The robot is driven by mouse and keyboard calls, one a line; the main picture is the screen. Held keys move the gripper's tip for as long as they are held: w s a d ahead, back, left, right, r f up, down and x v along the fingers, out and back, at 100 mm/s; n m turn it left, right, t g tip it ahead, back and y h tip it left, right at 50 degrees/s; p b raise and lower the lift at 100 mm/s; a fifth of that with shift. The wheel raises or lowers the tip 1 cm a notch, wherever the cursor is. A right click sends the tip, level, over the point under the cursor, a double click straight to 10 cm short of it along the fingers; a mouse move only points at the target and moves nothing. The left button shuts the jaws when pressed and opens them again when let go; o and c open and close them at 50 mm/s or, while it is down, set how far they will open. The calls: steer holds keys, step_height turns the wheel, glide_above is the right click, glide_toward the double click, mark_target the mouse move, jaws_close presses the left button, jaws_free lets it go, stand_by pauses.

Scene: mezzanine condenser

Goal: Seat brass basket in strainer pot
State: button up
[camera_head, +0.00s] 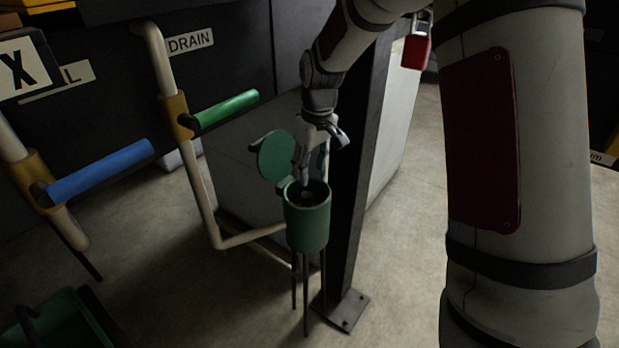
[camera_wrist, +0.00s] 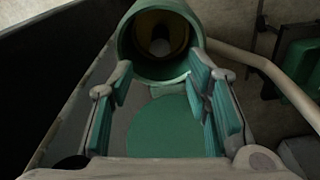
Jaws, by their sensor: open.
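The green strainer pot (camera_head: 308,228) stands upright on thin dark legs, its mouth open. Its round green lid (camera_head: 275,156) is swung up behind the mouth and also shows in the wrist view (camera_wrist: 165,130). My gripper (camera_head: 303,180) is over the pot, fingertips at the mouth. In the wrist view its teal-padded fingers (camera_wrist: 160,68) are spread apart with nothing between them. The pot (camera_wrist: 160,75) lies just beyond the fingertips there. A dull brass ring, seemingly the brass basket (camera_wrist: 180,36), is deep inside the pot around a pale opening. Whether it sits fully down I cannot tell.
A dark post (camera_head: 352,220) stands close right of the pot. On the left are pipes with a green handle (camera_head: 226,109) and a blue handle (camera_head: 100,172). A red padlock (camera_head: 416,50) hangs upper right. A green container (camera_head: 60,325) is lower left.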

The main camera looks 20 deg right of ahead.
steer(key=s+r+m, duration=0.2)
steer(key=s+r, duration=1.2)
steer(key=s, duration=0.4)
steer(key=s+m, duration=0.3)
steer(key=s, duration=1.9)
steer(key=shift+f+h, duration=0.3)
steer(key=shift+h, duration=0.1)
